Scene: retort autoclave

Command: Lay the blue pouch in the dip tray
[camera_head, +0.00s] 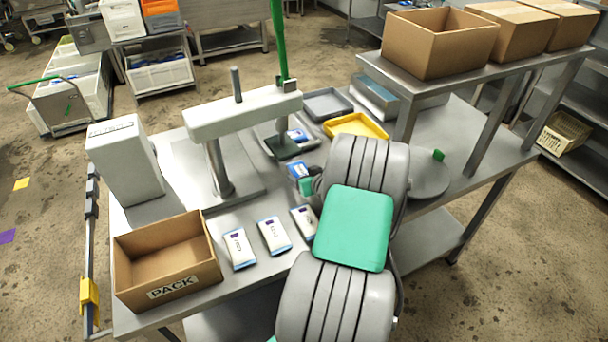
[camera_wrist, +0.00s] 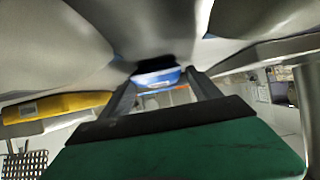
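My gripper (camera_head: 307,186) is over the middle of the steel table, mostly behind my own arm in the head view. A blue pouch (camera_head: 297,170) with a white part is at its tips. In the wrist view the blue pouch (camera_wrist: 157,78) fills the gap between my two fingers (camera_wrist: 160,95), and the gripper looks shut on it. The yellow tray is partly hidden by my arm.
Several white pouches (camera_head: 274,235) lie in front. A PACK box (camera_head: 167,258) is at left, a raised shelf (camera_head: 475,62) at right.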

